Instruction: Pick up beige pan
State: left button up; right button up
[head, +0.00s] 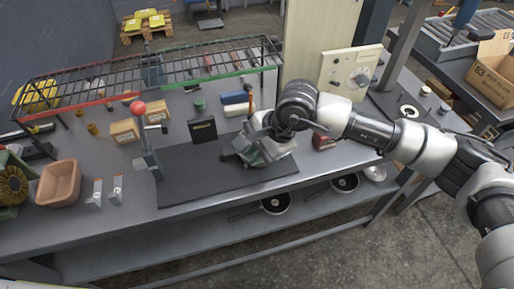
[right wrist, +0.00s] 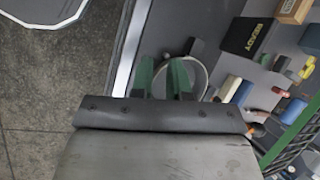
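My right gripper (head: 262,152) is low over the dark mat on the workbench, pointing down. In the right wrist view its two green fingers (right wrist: 166,78) stand apart with a gap between them. A round thing with a pale rim (right wrist: 206,76), perhaps the beige pan, lies around and beyond the fingers. I cannot tell whether they touch it. In the head view the gripper and wrist hide that spot. My left gripper is not in view.
A wire rack (head: 160,68) spans the back of the bench. A lever with a red knob (head: 138,108), small boxes and a brown bin (head: 58,183) are to the left. Dark pans (head: 275,204) lie on the lower shelf. The mat's left part is clear.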

jog(key=w+d+f+t+h, duration=0.1)
jog(key=w+d+f+h, duration=0.1)
jog(key=w+d+f+h+p, duration=0.1)
jog(key=w+d+f, duration=0.1)
jog(key=w+d, duration=0.1)
jog(key=shift+d+f+n+t+h, duration=0.1)
jog(key=shift+f+n+t+h, duration=0.2)
jog(key=shift+f+t+h, duration=0.1)
jog(key=shift+w+f+p, duration=0.15)
jog(key=shift+f+p, duration=0.35)
jog(key=shift+p, duration=0.15)
jog(key=p+x, duration=0.1)
jog(key=x, duration=0.2)
jog(key=shift+w+f+p, duration=0.15)
jog(key=shift+f+p, duration=0.2)
jog(key=shift+w+f, duration=0.1)
jog(key=shift+f, duration=0.35)
grip_shut()
